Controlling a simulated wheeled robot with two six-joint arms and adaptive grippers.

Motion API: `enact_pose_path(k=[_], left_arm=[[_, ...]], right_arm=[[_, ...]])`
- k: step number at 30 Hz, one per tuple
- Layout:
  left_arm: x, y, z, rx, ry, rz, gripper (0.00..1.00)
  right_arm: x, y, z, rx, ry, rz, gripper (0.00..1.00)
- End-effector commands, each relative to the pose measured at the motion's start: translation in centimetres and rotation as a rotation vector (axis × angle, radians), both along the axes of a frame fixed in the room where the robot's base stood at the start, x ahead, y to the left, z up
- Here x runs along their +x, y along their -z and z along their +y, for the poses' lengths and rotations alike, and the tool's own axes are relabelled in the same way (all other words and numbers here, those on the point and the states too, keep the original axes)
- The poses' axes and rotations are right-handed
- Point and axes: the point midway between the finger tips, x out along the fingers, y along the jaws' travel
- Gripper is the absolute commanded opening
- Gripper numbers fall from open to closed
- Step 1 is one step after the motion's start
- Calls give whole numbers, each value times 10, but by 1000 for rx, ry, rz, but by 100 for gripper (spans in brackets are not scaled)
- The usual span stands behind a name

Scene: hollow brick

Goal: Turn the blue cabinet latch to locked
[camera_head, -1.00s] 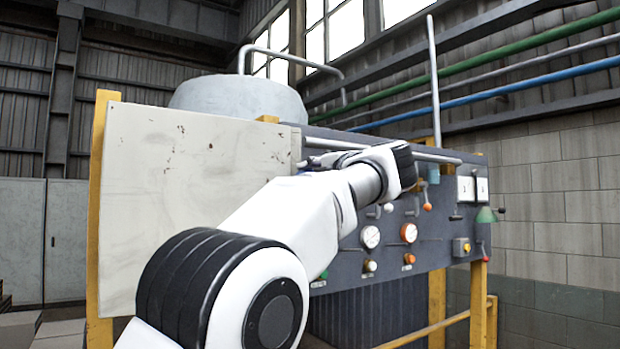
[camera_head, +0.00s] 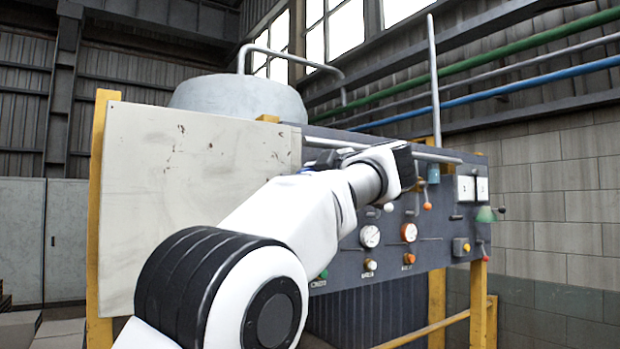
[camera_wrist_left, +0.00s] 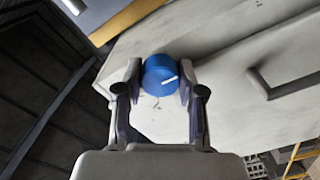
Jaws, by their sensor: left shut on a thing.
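The blue latch (camera_wrist_left: 158,72) is a round knob on a pale cabinet front (camera_wrist_left: 222,82). A white line on its face slants up to the right in the left wrist view. My left gripper (camera_wrist_left: 159,76) is shut on the knob, with one finger on each side of it. My right gripper is in neither view.
A dark panel (camera_head: 340,258) with gauges, knobs and levers stands at the centre right. A large pale board (camera_head: 190,190) on yellow posts is left of it. A dark bar handle (camera_wrist_left: 285,88) is right of the latch in the left wrist view.

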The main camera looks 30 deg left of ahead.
Motion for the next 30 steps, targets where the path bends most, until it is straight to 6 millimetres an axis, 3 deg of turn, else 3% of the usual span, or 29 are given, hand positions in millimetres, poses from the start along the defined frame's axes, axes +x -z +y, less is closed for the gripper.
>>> enact_pose_path(k=[16, 17, 18, 30], left_arm=[[0, -2, 0, 14, 1, 23, 4], [0, -2, 0, 14, 1, 23, 49], [0, -2, 0, 13, 1, 24, 63], [-2, -1, -6, 12, 1, 25, 64]], right_arm=[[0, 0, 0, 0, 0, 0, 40], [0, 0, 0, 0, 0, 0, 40], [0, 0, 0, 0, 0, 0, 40], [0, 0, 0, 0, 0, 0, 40]])
